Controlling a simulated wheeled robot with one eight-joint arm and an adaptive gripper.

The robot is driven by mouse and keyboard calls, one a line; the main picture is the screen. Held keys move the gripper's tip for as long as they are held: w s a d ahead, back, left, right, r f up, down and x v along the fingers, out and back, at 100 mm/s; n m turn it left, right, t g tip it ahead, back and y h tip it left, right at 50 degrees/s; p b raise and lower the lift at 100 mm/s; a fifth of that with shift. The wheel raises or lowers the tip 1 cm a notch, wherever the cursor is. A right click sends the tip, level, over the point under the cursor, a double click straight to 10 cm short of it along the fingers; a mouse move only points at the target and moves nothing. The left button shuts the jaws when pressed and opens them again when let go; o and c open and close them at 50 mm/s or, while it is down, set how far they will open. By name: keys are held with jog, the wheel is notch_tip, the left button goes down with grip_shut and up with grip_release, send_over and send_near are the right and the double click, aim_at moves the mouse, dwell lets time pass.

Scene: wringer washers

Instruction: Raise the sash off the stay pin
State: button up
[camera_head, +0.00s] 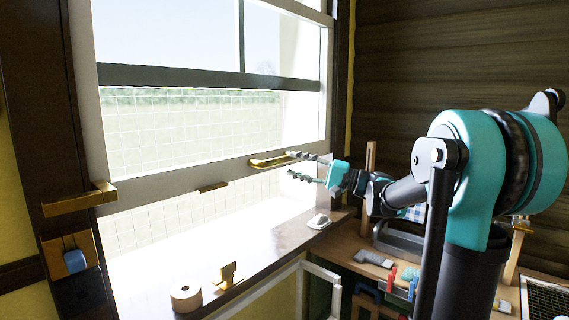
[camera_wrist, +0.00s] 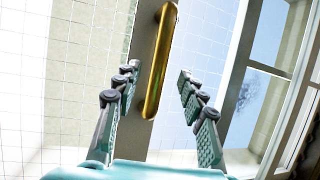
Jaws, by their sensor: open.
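The window sash (camera_head: 165,183) stands partly raised, with an open gap between its bottom rail and the sill. A long brass handle (camera_head: 268,162) is fixed to the rail, right of its middle; it also shows in the wrist view (camera_wrist: 162,60). My gripper (camera_head: 293,165) is open at the handle's right end. In the wrist view my fingers (camera_wrist: 157,72) lie either side of the handle's line, with clear space to each; I see no contact. A brass bar (camera_head: 80,199) projects at the sash's lower left corner, perhaps the stay pin; I cannot tell whether it bears the sash.
The sill holds a tape roll (camera_head: 186,297), a small brass stand (camera_head: 228,274) and a pale rounded object (camera_head: 319,221). A workbench (camera_head: 345,245) with a grey tray (camera_head: 395,240) and tools stands at the right. The middle of the sill is clear.

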jog(key=v, duration=0.6)
jog(key=s+f+g+h, duration=0.1)
jog(key=s+f+h, duration=0.45)
jog(key=f, duration=0.65)
jog(key=s+f+h, duration=0.4)
jog(key=s+f, duration=0.3)
jog(key=f, duration=0.6)
jog(key=s+d+f+n+h, duration=0.2)
jog(key=s+d+f+h, duration=0.8)
jog(key=s+d+f, duration=0.2)
notch_tip(320, 180, down, 4)
jog(key=shift+s+d+f, duration=0.1)
jog(key=shift+s+d, duration=0.1)
jog(key=shift+d, duration=0.95)
